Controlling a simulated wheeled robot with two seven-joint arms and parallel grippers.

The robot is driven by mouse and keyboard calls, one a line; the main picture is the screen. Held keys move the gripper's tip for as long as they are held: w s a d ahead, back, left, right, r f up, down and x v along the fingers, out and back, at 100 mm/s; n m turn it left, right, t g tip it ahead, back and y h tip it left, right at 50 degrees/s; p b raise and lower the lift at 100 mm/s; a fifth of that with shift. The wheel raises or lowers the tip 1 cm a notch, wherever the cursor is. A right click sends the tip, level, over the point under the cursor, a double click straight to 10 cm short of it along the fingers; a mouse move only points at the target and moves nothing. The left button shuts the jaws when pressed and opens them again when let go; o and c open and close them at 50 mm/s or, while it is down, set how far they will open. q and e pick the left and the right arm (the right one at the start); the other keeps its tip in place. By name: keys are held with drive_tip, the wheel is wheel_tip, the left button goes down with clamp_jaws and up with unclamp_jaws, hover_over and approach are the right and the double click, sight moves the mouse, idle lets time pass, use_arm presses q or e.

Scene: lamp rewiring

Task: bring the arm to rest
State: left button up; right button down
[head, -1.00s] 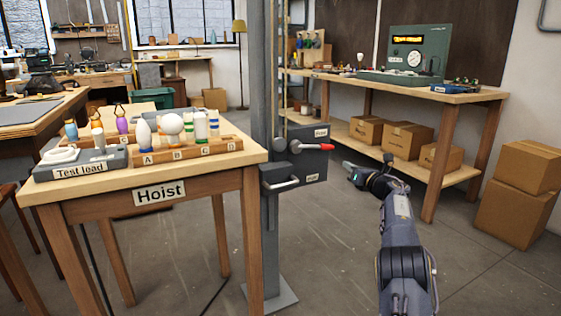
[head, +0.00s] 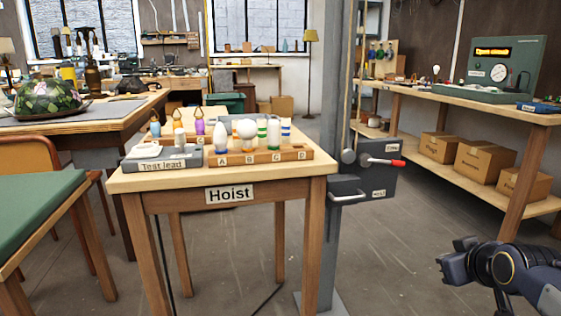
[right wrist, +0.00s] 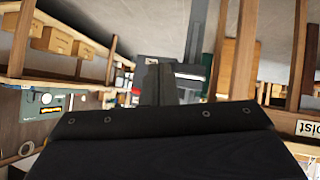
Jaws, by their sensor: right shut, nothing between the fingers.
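My right arm (head: 525,275) comes in from the lower right of the head view. Its right gripper (head: 447,262) hangs over open floor, to the right of the hoist post and apart from everything. In the right wrist view the fingers (right wrist: 159,82) are together with nothing between them. My left gripper is in neither view.
The hoist table (head: 265,178) holds a test lead box (head: 162,158) and a rack of bulbs (head: 260,156). The hoist crank (head: 382,161) sticks out from its post. A workbench (head: 455,97) with boxes below stands at right. The floor between is clear.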

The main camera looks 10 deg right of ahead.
drive_tip(key=s+a+f+m+g+y, duration=0.1)
drive_tip(key=s+a+f+g+y, duration=0.1)
drive_tip(key=s+a+f, duration=0.35)
drive_tip(key=s+a+f+m+g+y, duration=0.1)
drive_tip(key=s+a+f+y, duration=0.1)
drive_tip(key=s+a, duration=0.55)
drive_tip(key=s+a+f+g+y, duration=0.2)
drive_tip(key=s+a+f, duration=0.2)
drive_tip(key=s+a, duration=0.25)
wheel_tip(320, 180, up, 36)
drive_tip(key=a+p, duration=0.1)
drive_tip(key=p, duration=3.6)
drive_tip(key=shift+s+a+r, duration=0.15)
drive_tip(key=shift+r, duration=0.05)
